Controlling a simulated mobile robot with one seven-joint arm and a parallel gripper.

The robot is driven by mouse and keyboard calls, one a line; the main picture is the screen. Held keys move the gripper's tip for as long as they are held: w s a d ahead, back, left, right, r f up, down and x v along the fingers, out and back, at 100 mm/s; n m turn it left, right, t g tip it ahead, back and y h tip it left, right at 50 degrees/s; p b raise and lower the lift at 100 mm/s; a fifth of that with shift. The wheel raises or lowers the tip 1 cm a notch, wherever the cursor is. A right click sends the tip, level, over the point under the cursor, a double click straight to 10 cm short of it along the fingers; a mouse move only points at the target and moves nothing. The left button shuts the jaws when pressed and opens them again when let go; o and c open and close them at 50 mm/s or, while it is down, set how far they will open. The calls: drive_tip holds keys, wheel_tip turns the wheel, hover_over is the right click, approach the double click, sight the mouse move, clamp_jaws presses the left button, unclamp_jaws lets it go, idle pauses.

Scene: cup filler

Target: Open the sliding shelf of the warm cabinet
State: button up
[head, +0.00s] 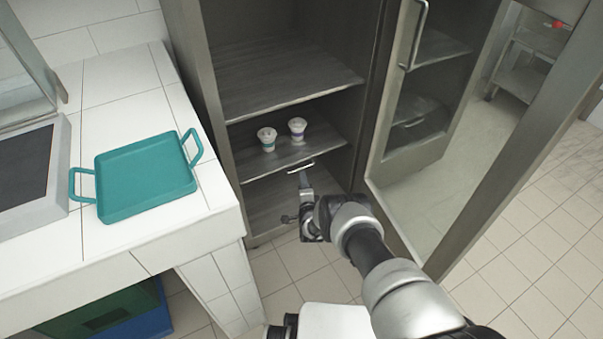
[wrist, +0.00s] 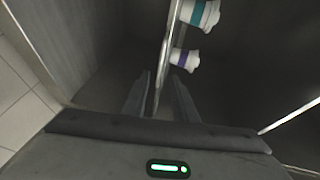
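The warm cabinet (head: 225,95) stands open, with its glass door (head: 430,140) swung out to the right. The sliding shelf (head: 255,165) is the middle one and carries two small white cups, one teal-banded (head: 267,139) and one purple-banded (head: 297,129). A metal handle (head: 300,167) is on its front edge. My gripper (head: 304,182) is at this handle. In the wrist view my gripper (wrist: 161,80) is open, its fingers on either side of a thin edge or bar. Contact with it is not clear. The teal-banded (wrist: 200,13) and purple-banded (wrist: 184,60) cups show beyond.
A white tiled counter (head: 120,75) on the left holds a teal tray (head: 148,178) with two handles. Another shelf (head: 290,88) sits above the cups. Tiled floor is free at the lower right. Green and blue crates (head: 105,315) are under the counter.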

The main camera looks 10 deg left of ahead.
sight(302, 168)
drive_tip(key=shift+b+x, duration=3.05)
drive_tip(key=shift+x, duration=1.3)
drive_tip(key=shift+s+f, duration=0.1)
drive_tip(key=shift+f, duration=0.05)
clamp_jaws()
